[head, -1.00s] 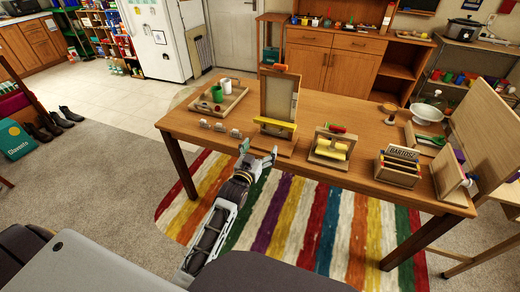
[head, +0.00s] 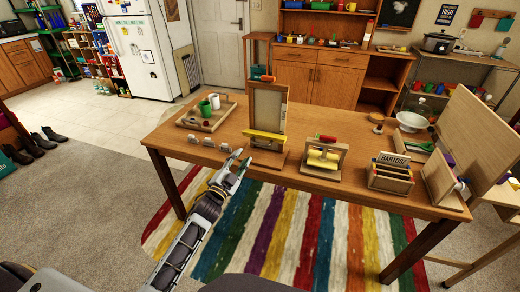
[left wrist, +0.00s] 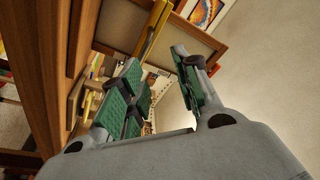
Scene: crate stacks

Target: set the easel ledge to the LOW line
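The easel (head: 268,105) stands upright on the wooden table, with a pale panel in a wooden frame. Its yellow ledge (head: 264,138) lies across the lower part. In the left wrist view the ledge (left wrist: 152,30) shows as a slanted yellow bar beyond the fingers, in front of the panel. My left gripper (head: 240,160) is at the table's front edge, left of and nearer than the ledge, apart from it. Its green-padded fingers are open and empty, also in the left wrist view (left wrist: 160,90). I cannot make out a LOW line. My right gripper is not in view.
Small pale blocks (head: 208,142) and a tray (head: 183,122) with cups are left of the easel. A stand with a yellow roller (head: 323,158) and a wooden box labelled BARTOSZ (head: 390,178) are to its right. The table's front edge (head: 300,184) is close to my gripper.

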